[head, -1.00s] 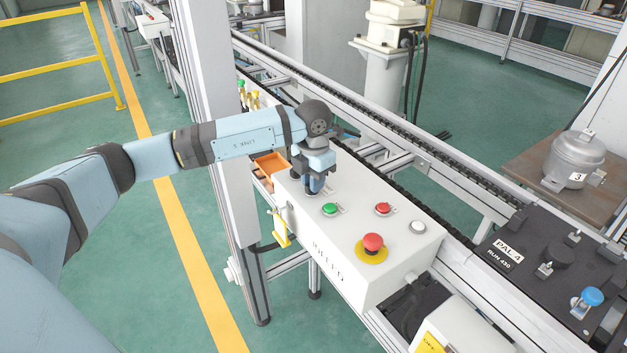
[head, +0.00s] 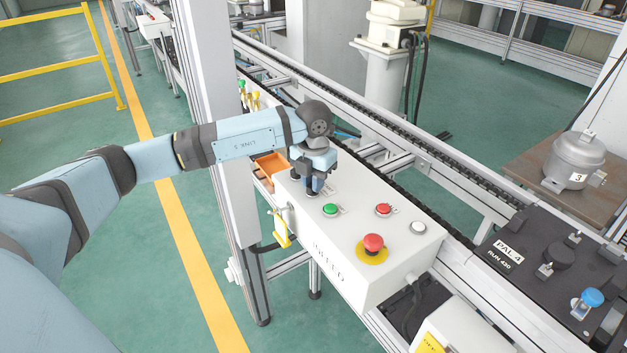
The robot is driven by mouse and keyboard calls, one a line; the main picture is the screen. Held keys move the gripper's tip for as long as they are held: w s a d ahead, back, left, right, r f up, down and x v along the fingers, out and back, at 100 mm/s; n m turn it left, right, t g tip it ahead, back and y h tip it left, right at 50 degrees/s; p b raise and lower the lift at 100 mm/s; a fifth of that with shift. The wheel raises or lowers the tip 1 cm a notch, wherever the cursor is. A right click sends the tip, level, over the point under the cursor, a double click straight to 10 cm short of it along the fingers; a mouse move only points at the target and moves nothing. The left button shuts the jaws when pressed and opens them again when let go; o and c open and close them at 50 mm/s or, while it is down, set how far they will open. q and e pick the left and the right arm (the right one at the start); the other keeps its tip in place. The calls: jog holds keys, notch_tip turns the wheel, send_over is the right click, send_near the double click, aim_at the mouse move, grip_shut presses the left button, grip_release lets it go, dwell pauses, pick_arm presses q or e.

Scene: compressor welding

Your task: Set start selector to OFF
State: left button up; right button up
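The white control box (head: 330,240) stands at the front of the conveyor. Its top carries a green button (head: 330,210), a red button (head: 383,210), a white button (head: 418,228) and a red mushroom button on a yellow ring (head: 373,244). My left gripper (head: 314,190) points down at the far left end of the box top. The start selector cannot be made out; that end of the panel is covered by the gripper. Whether its fingers are open or shut on something is too small to tell. My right gripper is out of view.
An orange bin (head: 271,165) sits behind the box. A grey post (head: 226,130) stands close to my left arm. The conveyor (head: 400,195) runs behind the box. A black pallet marked PAL 4 (head: 545,255) is at the right, near a grey compressor (head: 574,160).

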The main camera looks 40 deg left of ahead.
pick_arm(q)
jog(key=o, duration=0.4)
jog(key=shift+r, duration=0.15)
notch_tip(320, 180, up, 14)
jog(key=shift+f, duration=0.2)
dwell(0.7)
